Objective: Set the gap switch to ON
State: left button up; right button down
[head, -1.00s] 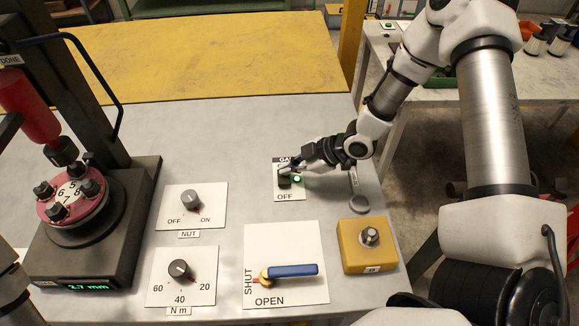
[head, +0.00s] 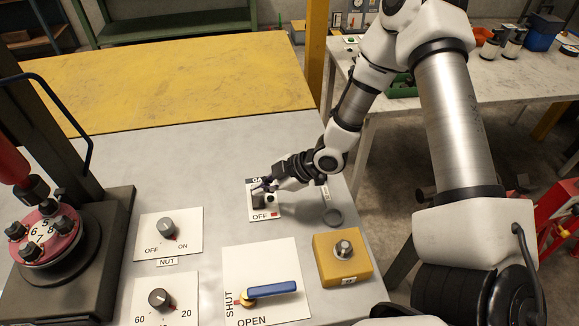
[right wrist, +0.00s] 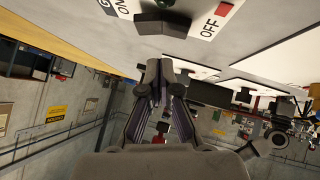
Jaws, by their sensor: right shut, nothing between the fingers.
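The gap switch (head: 258,201) is a black block on a small white plate (head: 262,216) with an OFF label at its near end. A red square shows beside OFF, and the round lamp on the plate looks dark. My right gripper (head: 268,185) is shut and empty at the far end of the switch, partly covering the label there. In the right wrist view the shut fingertips (right wrist: 162,70) are close to the black switch block (right wrist: 162,24), with ON and OFF on either side of it. I cannot tell whether they touch. My left gripper is out of view.
A NUT knob plate (head: 168,234), a numbered dial (head: 160,299) and a blue-handled SHUT/OPEN lever (head: 270,289) lie nearer. A yellow box (head: 343,257) with a knob stands right of the lever. A dark machine (head: 75,262) with a red spool fills the left.

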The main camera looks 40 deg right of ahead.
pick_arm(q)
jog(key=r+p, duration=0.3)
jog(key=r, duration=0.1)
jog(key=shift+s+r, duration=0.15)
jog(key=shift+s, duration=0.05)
pick_arm(e)
jog(key=v, duration=1)
jog(key=shift+r, duration=0.35)
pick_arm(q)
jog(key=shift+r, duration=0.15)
pick_arm(e)
jog(key=shift+w+d+r, duration=0.2)
jog(key=shift+w+d, duration=0.05)
jog(key=shift+w, duration=0.3)
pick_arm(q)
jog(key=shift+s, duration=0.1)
